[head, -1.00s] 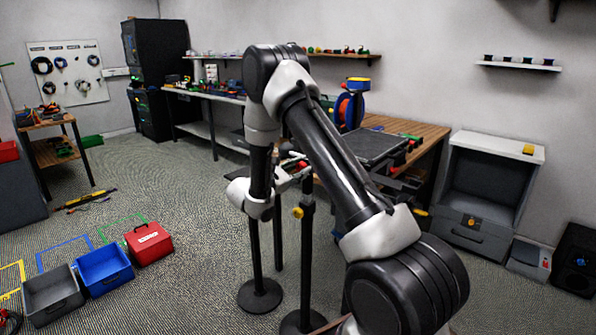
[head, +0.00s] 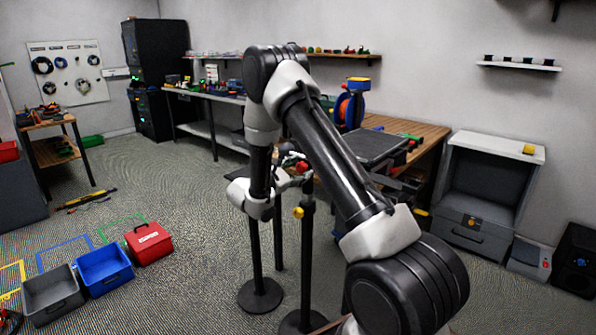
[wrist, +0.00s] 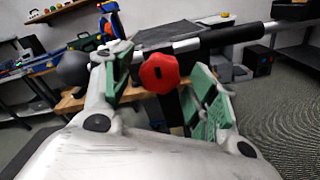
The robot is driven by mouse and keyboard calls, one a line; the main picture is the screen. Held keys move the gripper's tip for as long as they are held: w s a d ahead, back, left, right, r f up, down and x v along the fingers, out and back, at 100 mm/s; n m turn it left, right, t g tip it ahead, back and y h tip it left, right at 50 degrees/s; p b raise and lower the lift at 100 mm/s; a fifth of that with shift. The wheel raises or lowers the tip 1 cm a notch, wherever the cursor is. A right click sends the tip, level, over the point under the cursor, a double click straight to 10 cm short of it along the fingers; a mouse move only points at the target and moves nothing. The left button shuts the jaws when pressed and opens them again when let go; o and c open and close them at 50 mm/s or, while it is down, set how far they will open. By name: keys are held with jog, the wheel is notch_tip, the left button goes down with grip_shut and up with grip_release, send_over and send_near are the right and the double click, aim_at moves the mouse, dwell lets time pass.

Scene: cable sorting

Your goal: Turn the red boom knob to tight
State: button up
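The red boom knob (wrist: 159,73) is a faceted red disc with a dark mark on its face, just below the horizontal boom (wrist: 228,37) in the wrist view. It also shows small in the head view (head: 302,167), at the top of a dark stand. My gripper (wrist: 161,64) is open, with one green-padded finger to the left of the knob and the other to its right. Gaps show on both sides of the knob, and I see no clear contact. The knob's back and shaft are hidden.
A yellow knob (head: 298,213) sits lower on the stand. A dark ball (wrist: 73,68) is left of my left finger. A wooden workbench (head: 425,132) stands behind.

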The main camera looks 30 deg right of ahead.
jog(key=v, duration=1.2)
